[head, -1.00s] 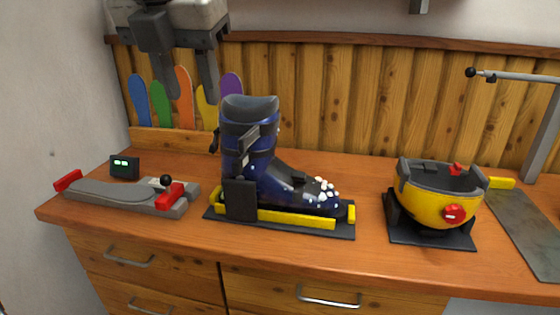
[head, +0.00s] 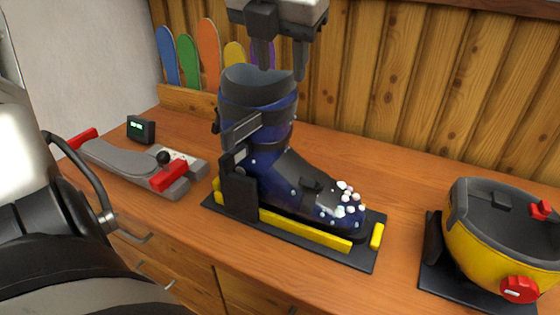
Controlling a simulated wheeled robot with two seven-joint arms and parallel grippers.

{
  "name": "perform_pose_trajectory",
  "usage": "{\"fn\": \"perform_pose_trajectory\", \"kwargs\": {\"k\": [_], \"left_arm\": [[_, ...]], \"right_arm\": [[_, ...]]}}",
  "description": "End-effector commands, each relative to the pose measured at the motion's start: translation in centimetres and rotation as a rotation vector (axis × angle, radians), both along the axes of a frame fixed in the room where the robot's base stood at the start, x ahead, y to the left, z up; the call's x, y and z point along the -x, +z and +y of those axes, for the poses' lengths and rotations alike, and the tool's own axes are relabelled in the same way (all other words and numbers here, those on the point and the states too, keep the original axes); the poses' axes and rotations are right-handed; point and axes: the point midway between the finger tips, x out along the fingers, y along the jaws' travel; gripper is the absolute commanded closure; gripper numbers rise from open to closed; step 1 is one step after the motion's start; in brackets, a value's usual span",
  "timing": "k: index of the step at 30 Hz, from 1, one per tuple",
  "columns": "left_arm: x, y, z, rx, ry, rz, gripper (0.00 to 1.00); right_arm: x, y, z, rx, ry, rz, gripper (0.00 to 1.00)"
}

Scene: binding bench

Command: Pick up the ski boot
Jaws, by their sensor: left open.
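The ski boot (head: 262,135) is dark blue with a grey cuff, straps and pale studs on its toe. It stands upright on a black base plate (head: 365,254) with yellow rails, toe pointing right. My left gripper (head: 281,68) points down at the top of the head view, just above and slightly right of the boot's cuff. Its two fingers are apart with nothing between them. I cannot tell whether a fingertip touches the cuff. My right gripper is not in view.
A grey ski binding with red ends (head: 135,163) and a small black display (head: 141,130) lie left. Colourful ski tips (head: 208,55) stand behind. Bench is clear between boot and helmet.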

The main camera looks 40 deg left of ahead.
Motion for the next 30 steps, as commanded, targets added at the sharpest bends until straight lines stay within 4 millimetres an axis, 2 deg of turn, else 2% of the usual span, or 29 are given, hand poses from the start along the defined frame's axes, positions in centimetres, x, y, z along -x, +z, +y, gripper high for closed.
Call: {"fn": "perform_pose_trajectory", "kwargs": {"k": [3, 11, 16, 21, 29, 30], "left_arm": [[-0.7, -2.0, 0.5, 0.001, 0.0, 0.005, 0.59], [-1.4, -3.8, 0.9, 0.0, -0.001, 0.002, 0.59], [-2.3, -5.9, 1.3, 0.002, -0.001, 0.008, 0.59], [-3.0, -7.8, 1.7, 0.001, -0.001, 0.003, 0.59], [-3.1, -8.1, 1.8, 0.001, -0.002, -0.001, 0.59], [-3.1, -8.1, 1.8, 0.001, -0.002, -0.001, 0.67]], "right_arm": [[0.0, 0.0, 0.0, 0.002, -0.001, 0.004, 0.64], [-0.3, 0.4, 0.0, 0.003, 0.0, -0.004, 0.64], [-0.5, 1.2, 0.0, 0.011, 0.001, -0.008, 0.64], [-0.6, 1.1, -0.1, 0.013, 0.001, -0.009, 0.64], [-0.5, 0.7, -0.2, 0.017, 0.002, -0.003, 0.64], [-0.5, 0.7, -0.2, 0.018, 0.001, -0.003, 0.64]]}}
